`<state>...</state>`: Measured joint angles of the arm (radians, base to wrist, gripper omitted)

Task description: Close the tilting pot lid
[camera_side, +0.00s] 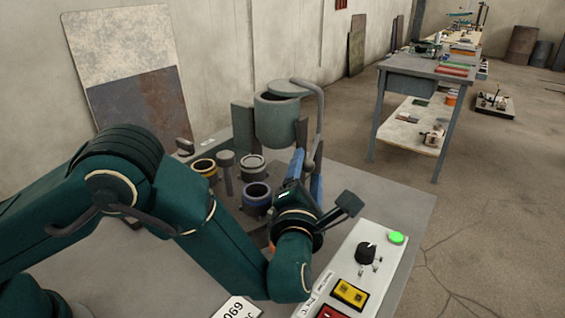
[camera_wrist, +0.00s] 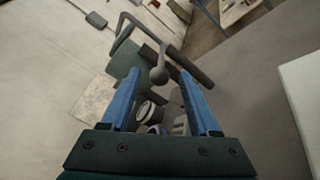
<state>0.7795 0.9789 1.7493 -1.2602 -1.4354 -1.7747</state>
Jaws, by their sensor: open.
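The tilting pot (camera_side: 277,122) is a grey cylinder standing at the back of the table in the side view. Its round lid (camera_side: 288,87) sits raised at the far rim, and the dark mouth shows in front of it. A grey bent bar (camera_side: 320,112) runs from the lid to the right and down toward my gripper (camera_side: 306,166). In the wrist view, a round knob (camera_wrist: 158,76) ends the bar and appears between the blue fingers of my gripper (camera_wrist: 160,72). The fingers are open, with gaps on both sides of the knob. Whether they touch it cannot be told.
Small pots, one yellow (camera_side: 204,168), one grey (camera_side: 252,166) and one blue (camera_side: 257,198), stand left of my gripper. A control box (camera_side: 352,275) with a green button lies at the front right.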

